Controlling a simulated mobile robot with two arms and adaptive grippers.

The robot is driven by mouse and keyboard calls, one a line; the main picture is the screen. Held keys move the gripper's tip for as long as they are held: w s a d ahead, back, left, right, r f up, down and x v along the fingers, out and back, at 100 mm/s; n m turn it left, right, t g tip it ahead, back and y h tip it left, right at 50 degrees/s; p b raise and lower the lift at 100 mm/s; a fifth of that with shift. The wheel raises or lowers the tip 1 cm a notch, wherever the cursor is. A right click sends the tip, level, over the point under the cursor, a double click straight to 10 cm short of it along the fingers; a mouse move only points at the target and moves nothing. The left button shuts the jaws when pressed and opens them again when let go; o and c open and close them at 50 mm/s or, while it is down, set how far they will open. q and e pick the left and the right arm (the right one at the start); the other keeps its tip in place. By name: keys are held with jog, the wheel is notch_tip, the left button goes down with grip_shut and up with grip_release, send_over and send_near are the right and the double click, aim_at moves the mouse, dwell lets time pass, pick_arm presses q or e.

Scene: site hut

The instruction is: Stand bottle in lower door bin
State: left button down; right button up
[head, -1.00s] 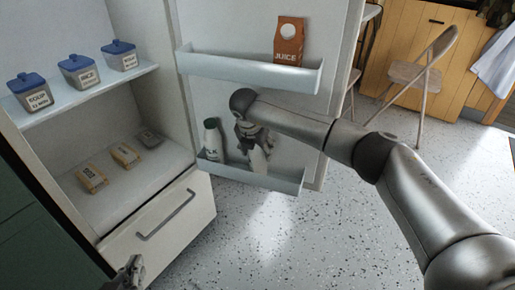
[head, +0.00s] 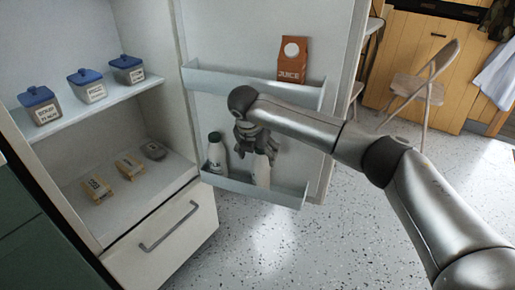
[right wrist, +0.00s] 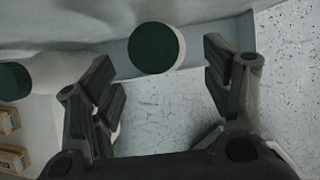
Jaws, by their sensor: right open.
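A white bottle (head: 262,172) stands in the lower door bin (head: 250,190) below my right gripper (head: 257,148). Its dark green cap (right wrist: 154,48) shows in the right wrist view, seen from above. My right gripper is open; its fingers (right wrist: 160,78) are spread to either side of the cap, with no finger visibly touching it. The gripper hides the bottle's top in the head view. My left gripper is not in view.
Another dark-capped bottle (head: 216,153) stands at the bin's left end. A juice carton (head: 291,60) stands in the upper door bin (head: 240,86). Blue-lidded tubs (head: 88,87) and small packs (head: 130,167) are on the fridge shelves.

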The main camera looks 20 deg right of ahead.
jog(key=shift+s+a+r, duration=0.2)
jog(key=shift+a+r, duration=0.1)
jog(key=shift+r, duration=0.15)
jog(key=s+a+f+n+g+y, duration=0.1)
jog(key=s+a+f+n+y, duration=0.2)
jog(key=a, duration=0.6)
jog(key=s+a+f+n+g+y, duration=0.1)
jog(key=s+a+f+y, duration=0.3)
jog(key=a, duration=0.6)
jog(key=s+a+r+y, duration=0.5)
jog(key=s+a+y, duration=0.2)
jog(key=a, duration=0.3)
jog(key=s+a+r+m+t+y, duration=0.2)
jog(key=s+r+m+t+y, duration=0.15)
jog(key=r+y, duration=0.65)
jog(key=w+d+r+m+t+h, duration=0.4)
jog(key=d+r+m+t+h, duration=0.15)
jog(key=d+m+t, duration=0.6)
jog(key=d+f+m+t+h, duration=0.2)
jog(key=d+f+m+h, duration=0.7)
jog(key=d+m+h, duration=0.25)
jog(key=s+d+f+m+g+h, duration=0.1)
jog(key=s+d+f+g, duration=0.3)
jog(key=s+f, duration=0.5)
jog(key=s+d+f+m+g+h, duration=0.2)
jog(key=s+f+g, duration=0.4)
jog(key=s+f, duration=0.3)
jog(key=shift+s+d+f+m+g, duration=0.2)
jog(key=shift+s+d+m+g, duration=0.25)
jog(key=shift+d, duration=0.7)
